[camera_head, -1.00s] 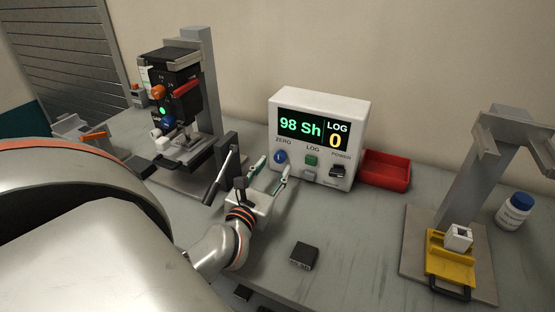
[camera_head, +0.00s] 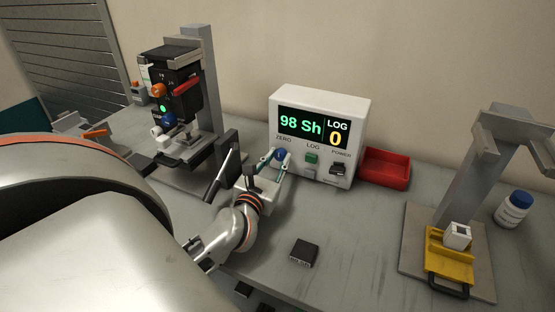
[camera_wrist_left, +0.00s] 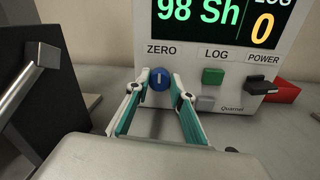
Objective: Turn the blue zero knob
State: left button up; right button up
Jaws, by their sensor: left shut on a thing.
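The blue zero knob (camera_head: 280,154) sits at the lower left of the white meter box (camera_head: 362,110), under the ZERO label. In the left wrist view the knob (camera_wrist_left: 160,78) shows between my fingertips, with a pale mark on its face. My left gripper (camera_head: 276,157) has one finger on each side of the knob and is shut on it. The same gripper (camera_wrist_left: 160,80) fills the lower part of the left wrist view. The display (camera_head: 311,126) reads 98 Sh and LOG 0. My right gripper is not in view.
A green LOG button (camera_head: 312,158) and a black power switch (camera_head: 338,169) are right of the knob. A red tray (camera_head: 386,168) stands beside the box. A black block (camera_head: 304,254) lies in front.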

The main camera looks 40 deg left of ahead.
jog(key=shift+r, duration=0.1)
pick_arm(q)
jog(key=shift+r+m+p, duration=0.15)
jog(key=shift+m+p, duration=0.85)
jog(key=shift+m, duration=0.2)
jog(key=m+p, duration=0.3)
jog(key=shift+t, duration=0.3)
jog(key=shift+m, duration=0.4)
jog(key=shift+f+m+p, duration=0.2)
jog(key=shift+m+p, duration=0.5)
jog(key=shift+m, duration=0.3)
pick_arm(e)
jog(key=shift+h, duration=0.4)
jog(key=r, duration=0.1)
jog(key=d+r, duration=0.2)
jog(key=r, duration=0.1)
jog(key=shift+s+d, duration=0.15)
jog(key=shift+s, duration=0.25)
